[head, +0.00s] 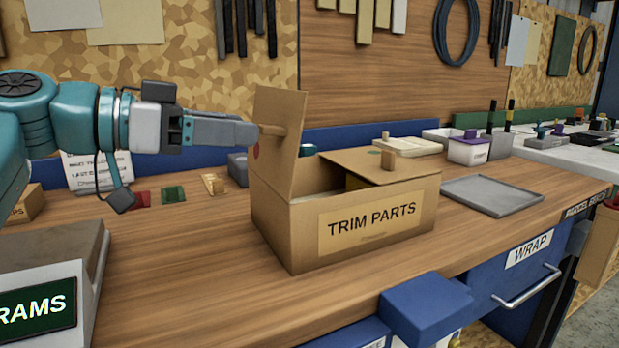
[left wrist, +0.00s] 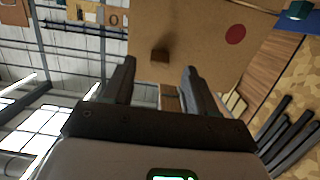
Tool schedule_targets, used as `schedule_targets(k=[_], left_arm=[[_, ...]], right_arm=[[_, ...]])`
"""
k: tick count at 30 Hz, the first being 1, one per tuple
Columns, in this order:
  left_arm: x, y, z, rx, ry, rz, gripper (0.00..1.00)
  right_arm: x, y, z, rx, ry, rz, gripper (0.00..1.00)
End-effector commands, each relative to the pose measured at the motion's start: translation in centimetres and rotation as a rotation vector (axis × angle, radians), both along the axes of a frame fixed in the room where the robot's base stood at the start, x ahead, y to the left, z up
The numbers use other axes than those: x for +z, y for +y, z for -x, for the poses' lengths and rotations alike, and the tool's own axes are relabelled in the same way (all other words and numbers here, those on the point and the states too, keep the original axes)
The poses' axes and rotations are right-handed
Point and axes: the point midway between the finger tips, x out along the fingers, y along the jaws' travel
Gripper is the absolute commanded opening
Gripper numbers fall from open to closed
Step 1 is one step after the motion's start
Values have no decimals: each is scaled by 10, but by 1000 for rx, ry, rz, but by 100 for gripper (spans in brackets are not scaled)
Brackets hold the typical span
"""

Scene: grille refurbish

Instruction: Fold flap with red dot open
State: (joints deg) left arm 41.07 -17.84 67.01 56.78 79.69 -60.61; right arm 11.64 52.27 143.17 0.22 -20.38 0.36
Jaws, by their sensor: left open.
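The cardboard box (head: 345,235), labelled TRIM PARTS, stands on the bench. Its left flap (head: 282,110) is raised about upright, leaving part of the box top open. The red dot (left wrist: 235,34) shows on this flap's face in the left wrist view; only a sliver of it shows in the head view. My right gripper is out of view.
A grey tray (head: 490,196) lies right of the box. A grey bin (head: 60,290) is at front left. Small coloured pieces (head: 173,194) lie left of the box. Bench wood before the box is clear.

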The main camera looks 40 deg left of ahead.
Motion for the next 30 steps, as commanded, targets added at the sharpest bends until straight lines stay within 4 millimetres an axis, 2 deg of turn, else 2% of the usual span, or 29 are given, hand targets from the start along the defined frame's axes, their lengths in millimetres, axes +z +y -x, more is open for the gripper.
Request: schedule_targets(k=[16, 30], left_arm=[[5, 14, 32, 3, 1, 0, 57], [6, 14, 34, -1, 1, 0, 57]], right_arm=[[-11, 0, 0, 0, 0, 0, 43], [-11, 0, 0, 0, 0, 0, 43]])
